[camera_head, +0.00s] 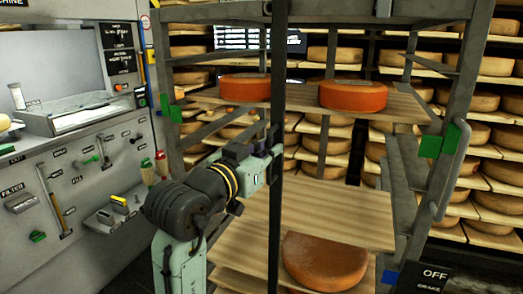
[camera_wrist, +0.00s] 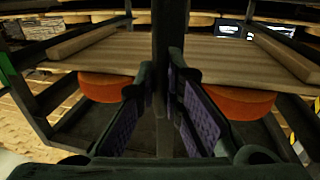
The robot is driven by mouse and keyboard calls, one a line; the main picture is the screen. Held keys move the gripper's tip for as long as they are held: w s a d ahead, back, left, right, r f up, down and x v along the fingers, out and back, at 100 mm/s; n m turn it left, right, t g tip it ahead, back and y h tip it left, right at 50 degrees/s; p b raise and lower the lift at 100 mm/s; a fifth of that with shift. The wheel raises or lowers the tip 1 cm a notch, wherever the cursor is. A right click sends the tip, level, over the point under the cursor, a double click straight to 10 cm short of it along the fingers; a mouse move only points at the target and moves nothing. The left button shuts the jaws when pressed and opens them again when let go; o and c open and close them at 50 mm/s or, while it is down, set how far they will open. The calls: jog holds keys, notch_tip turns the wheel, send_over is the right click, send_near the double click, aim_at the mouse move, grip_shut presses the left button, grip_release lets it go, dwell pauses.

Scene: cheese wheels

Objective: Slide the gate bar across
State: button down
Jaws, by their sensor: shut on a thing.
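The gate bar (camera_head: 277,75) is a dark upright bar standing in front of the rack, left of its middle in the head view. My gripper (camera_head: 271,143) is at the bar about halfway up its visible length, reaching it from the left. In the wrist view, the bar (camera_wrist: 168,30) runs down between the two purple-padded fingers of my gripper (camera_wrist: 162,85), which are shut on it. The bar's lower end is out of the head view.
The rack has wooden shelves (camera_head: 340,215) with orange wheels (camera_head: 353,95) above and a brown wheel (camera_head: 324,262) below. Green clips sit on its left (camera_head: 170,108) and right (camera_head: 431,145) posts. A tool panel (camera_head: 75,190) stands left. An OFF sign (camera_head: 434,273) is lower right.

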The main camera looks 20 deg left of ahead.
jog(key=shift+d+f, duration=0.1)
jog(key=shift+d, duration=0.65)
jog(key=c, duration=1.7)
grip_release()
jog(key=shift+d, duration=0.15)
jog(key=shift+s, duration=0.15)
jog(key=v, duration=1.2)
